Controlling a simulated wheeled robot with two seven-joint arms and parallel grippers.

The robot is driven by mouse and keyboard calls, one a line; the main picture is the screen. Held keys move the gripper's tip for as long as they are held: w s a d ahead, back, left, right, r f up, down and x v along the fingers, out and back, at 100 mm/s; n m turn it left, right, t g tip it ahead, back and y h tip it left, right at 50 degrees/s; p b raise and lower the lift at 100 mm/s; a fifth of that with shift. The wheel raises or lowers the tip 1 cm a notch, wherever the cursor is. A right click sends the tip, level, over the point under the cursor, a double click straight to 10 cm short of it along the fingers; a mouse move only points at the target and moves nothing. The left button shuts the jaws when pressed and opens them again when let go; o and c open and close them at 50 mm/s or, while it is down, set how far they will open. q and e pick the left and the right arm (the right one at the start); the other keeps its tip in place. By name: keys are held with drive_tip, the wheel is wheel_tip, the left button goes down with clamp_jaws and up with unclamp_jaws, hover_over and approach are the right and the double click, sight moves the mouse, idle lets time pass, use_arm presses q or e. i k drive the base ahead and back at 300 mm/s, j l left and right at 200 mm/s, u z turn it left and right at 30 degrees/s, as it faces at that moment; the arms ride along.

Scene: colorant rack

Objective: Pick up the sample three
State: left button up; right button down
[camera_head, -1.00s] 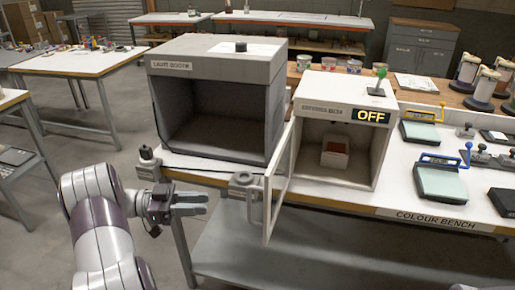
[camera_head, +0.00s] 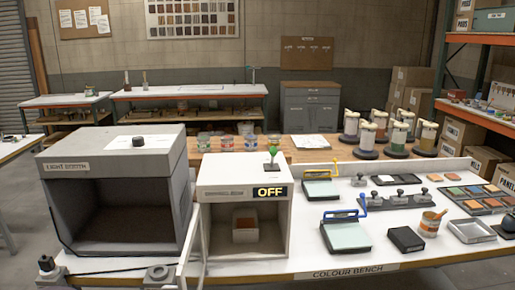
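I cannot read any label naming sample three. A small white box with a reddish-brown face (camera_head: 245,224) sits inside the white cabinet (camera_head: 218,170) marked OFF, whose door stands open at its left. A dark tray of several coloured chips (camera_head: 473,206) lies at the right of the colour bench. I cannot tell whether either holds sample three. Neither of my grippers is in view.
The grey light booth (camera_head: 70,180) stands at the left with an empty inside.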

sight(246, 224)
drive_tip(key=j+z, duration=0.1)
drive_tip(key=j, duration=0.4)
drive_tip(key=k+j+z, duration=0.1)
drive_tip(key=j, duration=0.35)
drive_tip(key=j+z, duration=0.1)
drive_tip(key=j, duration=0.4)
drive_tip(key=k, duration=0.05)
